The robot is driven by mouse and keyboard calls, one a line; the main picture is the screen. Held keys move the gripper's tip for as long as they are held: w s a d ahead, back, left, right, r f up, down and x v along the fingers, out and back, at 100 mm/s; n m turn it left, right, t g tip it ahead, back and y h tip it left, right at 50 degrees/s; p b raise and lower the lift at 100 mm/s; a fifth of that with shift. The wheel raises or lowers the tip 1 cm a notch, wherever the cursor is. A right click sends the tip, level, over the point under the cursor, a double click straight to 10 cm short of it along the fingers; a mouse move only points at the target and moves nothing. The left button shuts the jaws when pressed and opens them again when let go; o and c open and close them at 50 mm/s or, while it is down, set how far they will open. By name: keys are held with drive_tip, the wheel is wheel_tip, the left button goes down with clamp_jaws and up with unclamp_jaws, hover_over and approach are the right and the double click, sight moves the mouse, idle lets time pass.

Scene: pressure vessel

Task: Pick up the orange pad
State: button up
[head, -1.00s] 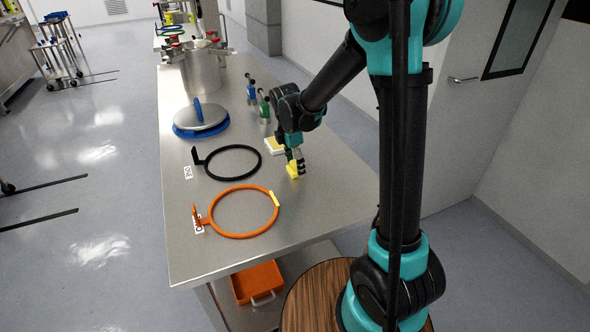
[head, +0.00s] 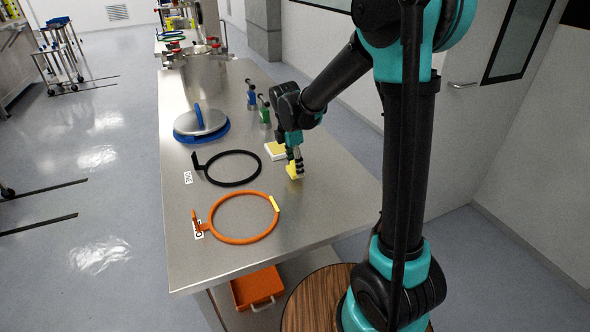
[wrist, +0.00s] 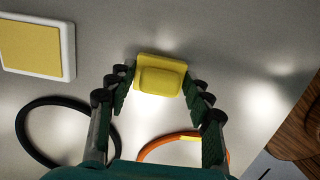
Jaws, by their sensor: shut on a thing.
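A yellow pad with a raised block on top (wrist: 160,78) lies on the steel table. In the head view it shows as a small yellow patch (head: 294,172) under my gripper (head: 297,163). In the wrist view my fingers are on both sides of it, shut on its left and right ends. It appears to rest on the table. I see no plainly orange pad. A second, flat yellow pad sits in a white tray (wrist: 70,68), which also shows in the head view (head: 273,155) just behind my gripper.
An orange ring (head: 238,241) with a yellow patch and a black ring (head: 232,184) lie to the left. A blue-rimmed lid (head: 201,124), two small bottles (head: 264,112) and a steel vessel (head: 206,78) stand farther back. An orange bin (head: 257,288) is below the table.

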wheel_tip(320, 180, up, 18)
idle(0.3)
drive_tip(key=o, duration=0.6)
drive_tip(key=c, duration=0.4)
drive_tip(key=shift+o, duration=0.2)
drive_tip(key=shift+f, duration=0.15)
